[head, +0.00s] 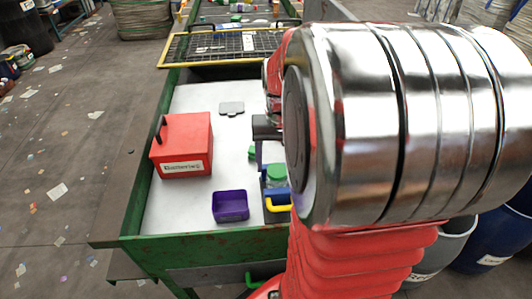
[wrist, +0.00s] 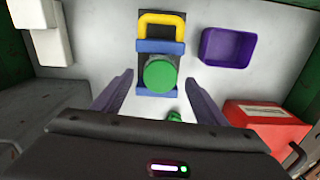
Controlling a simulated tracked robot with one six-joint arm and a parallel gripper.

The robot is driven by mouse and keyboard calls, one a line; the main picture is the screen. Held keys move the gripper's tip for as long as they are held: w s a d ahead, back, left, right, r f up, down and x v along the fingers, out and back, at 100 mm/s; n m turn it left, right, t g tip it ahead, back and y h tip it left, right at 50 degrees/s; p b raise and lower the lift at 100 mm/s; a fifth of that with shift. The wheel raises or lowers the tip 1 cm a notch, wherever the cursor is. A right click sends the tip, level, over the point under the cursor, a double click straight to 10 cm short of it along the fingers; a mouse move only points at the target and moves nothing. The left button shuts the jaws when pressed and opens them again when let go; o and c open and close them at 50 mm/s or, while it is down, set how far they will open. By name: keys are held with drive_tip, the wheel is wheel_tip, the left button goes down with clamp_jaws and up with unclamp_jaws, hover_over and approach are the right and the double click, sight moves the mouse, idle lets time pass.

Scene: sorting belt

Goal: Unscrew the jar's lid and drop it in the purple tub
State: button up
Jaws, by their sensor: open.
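The jar stands in a dark holder with blue jaws (wrist: 173,47) and a yellow handle (wrist: 161,18). In the head view the green lid (head: 276,171) shows just left of my arm. The empty purple tub (wrist: 228,60) is right of the holder in the wrist view; in the head view it is left of it (head: 231,216). My gripper (wrist: 159,80) is open, its purple fingers apart on both sides of the lid's near side, holding nothing.
A red battery box (head: 183,145) with dark posts stands behind the tub. A small green thing (wrist: 174,115) lies near my gripper's base. White blocks (wrist: 48,35) are at the left in the wrist view. A grey flat piece (head: 231,107) lies farther back. Green walls edge the belt.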

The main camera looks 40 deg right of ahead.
drive_tip(key=shift+f, duration=0.6)
drive_tip(key=shift+c, duration=0.3)
drive_tip(key=c, duration=1)
drive_tip(key=shift+c, duration=0.2)
drive_tip(key=shift+f, duration=0.1)
drive_tip(key=shift+s, duration=0.1)
drive_tip(key=n, duration=0.3)
drive_tip(key=shift+n, duration=0.4)
drive_tip(key=shift+a+n, duration=0.1)
drive_tip(key=shift+n, duration=0.9)
